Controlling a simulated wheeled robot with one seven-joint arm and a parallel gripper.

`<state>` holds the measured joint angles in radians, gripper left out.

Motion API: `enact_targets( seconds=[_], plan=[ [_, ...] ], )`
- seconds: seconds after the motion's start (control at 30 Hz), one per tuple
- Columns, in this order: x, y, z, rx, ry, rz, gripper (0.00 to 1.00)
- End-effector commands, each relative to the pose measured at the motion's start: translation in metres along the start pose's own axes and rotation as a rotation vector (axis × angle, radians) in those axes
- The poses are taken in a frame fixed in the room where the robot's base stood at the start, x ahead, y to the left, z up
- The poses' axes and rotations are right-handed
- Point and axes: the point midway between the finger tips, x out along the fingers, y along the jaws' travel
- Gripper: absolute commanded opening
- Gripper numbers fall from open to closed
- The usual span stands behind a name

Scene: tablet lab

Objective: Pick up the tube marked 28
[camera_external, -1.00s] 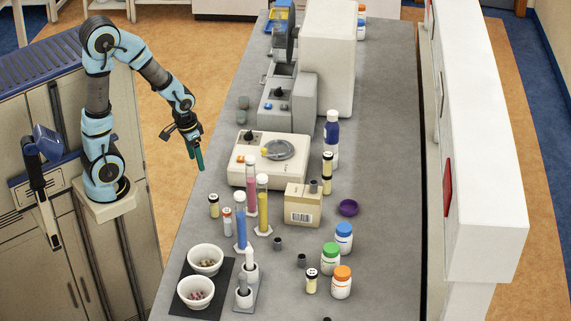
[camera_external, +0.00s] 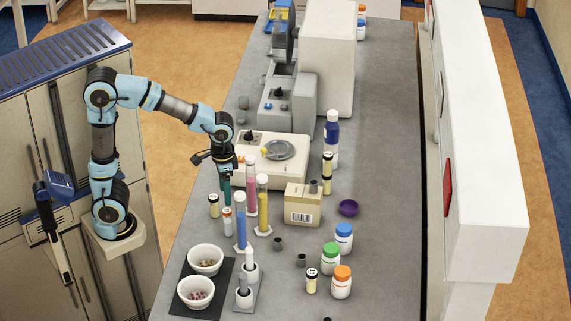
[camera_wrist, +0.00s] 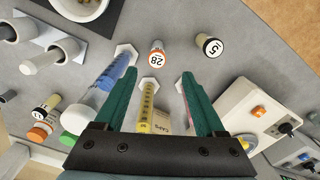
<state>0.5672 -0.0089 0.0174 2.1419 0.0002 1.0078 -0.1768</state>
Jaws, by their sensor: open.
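My gripper (camera_wrist: 158,78) is open, with green fingers and nothing held. In the external view my gripper (camera_external: 228,192) hangs above the bench's left side, just behind the tube.
A second vial marked 15 (camera_wrist: 210,46) stands close by. Tall blue (camera_external: 241,222), pink (camera_external: 251,187) and yellow (camera_external: 262,205) cylinders crowd the right side. Two white bowls (camera_external: 205,259) stand nearer, and a white-topped device (camera_external: 290,174) farther back.

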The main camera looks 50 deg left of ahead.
Motion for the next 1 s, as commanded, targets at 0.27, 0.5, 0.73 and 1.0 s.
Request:
enact_targets(
  seconds=[0.27,0.5,0.73,1.0],
  plan=[
    [0.040,0.000,0.001,-0.001,-0.005,-0.001,0.72],
    [0.058,0.002,0.002,0.000,-0.005,-0.001,0.72],
    [0.091,0.005,0.002,-0.001,-0.005,-0.001,0.72],
    [0.101,0.005,0.002,-0.001,-0.001,0.000,0.72]
  ],
)
